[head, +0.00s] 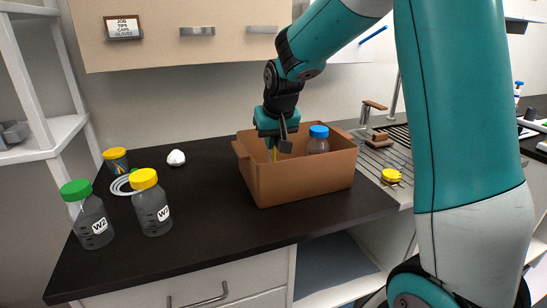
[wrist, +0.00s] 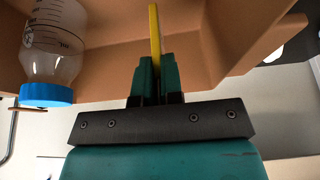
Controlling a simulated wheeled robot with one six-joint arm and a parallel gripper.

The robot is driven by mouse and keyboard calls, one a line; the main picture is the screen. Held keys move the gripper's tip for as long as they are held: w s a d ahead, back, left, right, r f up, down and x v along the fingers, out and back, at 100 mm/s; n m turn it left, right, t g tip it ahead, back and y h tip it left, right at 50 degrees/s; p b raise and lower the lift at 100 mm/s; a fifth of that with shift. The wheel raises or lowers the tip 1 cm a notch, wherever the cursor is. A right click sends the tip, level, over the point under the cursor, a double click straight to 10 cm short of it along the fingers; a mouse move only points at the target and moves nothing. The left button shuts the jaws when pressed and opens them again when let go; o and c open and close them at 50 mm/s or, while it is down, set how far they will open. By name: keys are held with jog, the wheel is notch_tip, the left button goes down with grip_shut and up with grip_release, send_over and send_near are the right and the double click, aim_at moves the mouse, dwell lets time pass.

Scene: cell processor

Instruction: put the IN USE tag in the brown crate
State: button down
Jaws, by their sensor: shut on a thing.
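The brown crate (head: 305,180) stands on the dark counter in the head view, and its inside wall fills much of the wrist view (wrist: 105,65). My gripper (head: 273,147) reaches down into the left part of the crate. In the wrist view my gripper (wrist: 154,70) is shut on a thin yellow piece, seen edge-on, which I take to be the IN USE tag (wrist: 154,30). Its lettering cannot be read. A sliver of the yellow tag (head: 275,154) shows below the fingers in the head view. Whether it touches the crate floor cannot be told.
A blue-capped bottle (head: 318,140) stands in the crate's right part, also in the wrist view (wrist: 52,45). A green-capped bottle (head: 90,215) and a yellow-capped bottle (head: 151,203) stand at the counter's left. The sink area (head: 385,155) lies right of the crate.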

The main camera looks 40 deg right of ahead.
aim_at(273, 157)
jog(key=shift+f, duration=2.3)
jog(key=c, duration=1.3)
grip_release()
jog(key=shift+f, duration=0.1)
jog(key=shift+o, duration=0.2)
jog(key=v, duration=1.2)
jog(key=s+a+f+n+g+y, duration=0.2)
jog(key=s+a+n, duration=0.3)
jog(key=s+a, duration=0.6)
jog(key=s+a+f+n+g+y, duration=0.2)
jog(key=s+a+n, duration=0.3)
jog(key=s+a, duration=0.6)
jog(key=shift+s+y, duration=0.7)
jog(key=shift+s, duration=0.2)
